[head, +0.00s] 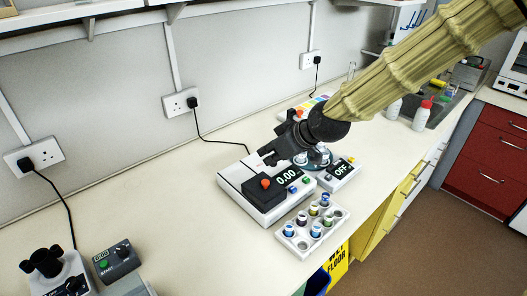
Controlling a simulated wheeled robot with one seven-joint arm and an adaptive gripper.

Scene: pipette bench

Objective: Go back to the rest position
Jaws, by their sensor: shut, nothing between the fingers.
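My gripper (268,155) is black and shut, with nothing seen between its fingers. It hangs at the end of my arm, which comes in from the upper right, over the back of a white balance reading 0.00 (265,213). A black block with an orange knob (264,188) is on the balance, just below and in front of the fingertips in the picture. I cannot tell how high the gripper is above the balance. My arm and gripper hide part of the bench behind them.
A white rack (304,249) with several capped vials stands at the bench's front edge. A small device reading OFF (341,172) is beside the balance. Bottles (422,115) stand at the right, near a sink. Devices (118,262) stand at lower left. The bench (150,190) between is clear.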

